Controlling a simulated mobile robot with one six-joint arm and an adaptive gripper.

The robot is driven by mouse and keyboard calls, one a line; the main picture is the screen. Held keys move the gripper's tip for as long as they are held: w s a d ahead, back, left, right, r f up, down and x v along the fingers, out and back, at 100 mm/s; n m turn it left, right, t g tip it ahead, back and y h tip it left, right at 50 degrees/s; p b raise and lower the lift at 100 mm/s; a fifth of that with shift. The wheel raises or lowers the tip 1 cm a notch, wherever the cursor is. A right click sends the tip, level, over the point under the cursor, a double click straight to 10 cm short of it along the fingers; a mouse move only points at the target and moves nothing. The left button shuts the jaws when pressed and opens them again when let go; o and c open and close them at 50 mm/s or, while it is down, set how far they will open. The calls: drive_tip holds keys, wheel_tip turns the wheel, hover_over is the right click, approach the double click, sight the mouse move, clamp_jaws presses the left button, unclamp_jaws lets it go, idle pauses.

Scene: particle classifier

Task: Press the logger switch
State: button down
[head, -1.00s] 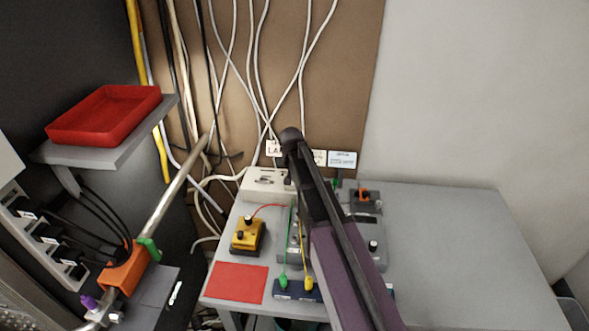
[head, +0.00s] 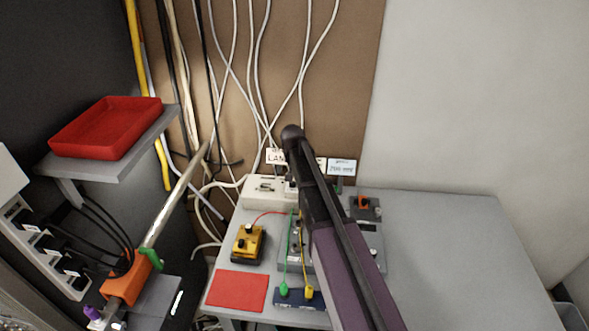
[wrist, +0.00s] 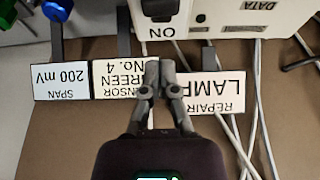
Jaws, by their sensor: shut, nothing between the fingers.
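A white box (wrist: 205,15) lies at the top of the wrist view, with part of a DATA label showing. A black switch (wrist: 160,8) sits on it above an upside-down ON label (wrist: 162,31), cut off by the top edge. My gripper (wrist: 157,66) has its fingers together and empty. In the picture its tips lie just below the ON label, apart from the switch. In the head view the white box (head: 262,190) stands at the back left of the grey table, and my arm hides its right end. My gripper cannot be made out there.
Loose white cables (wrist: 265,110) hang close by. A yellow device (head: 247,243) and red mat (head: 238,290) lie on the table, whose right side is clear.

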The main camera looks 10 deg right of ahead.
drive_tip(key=shift+p+v, duration=0.65)
drive_tip(key=shift+v, duration=0.25)
drive_tip(key=p+v, duration=0.5)
drive_tip(key=shift+r, duration=0.35)
drive_tip(key=shift+s, duration=0.15)
drive_tip(key=s+f+n+g+y, duration=0.1)
drive_tip(key=s+n+g, duration=0.2)
drive_tip(key=s, duration=2.2)
drive_tip(key=shift+s+d+n+g, duration=0.2)
drive_tip(key=shift+s+n+g, duration=0.1)
drive_tip(key=shift+s+g, duration=0.1)
drive_tip(key=shift+f, duration=0.1)
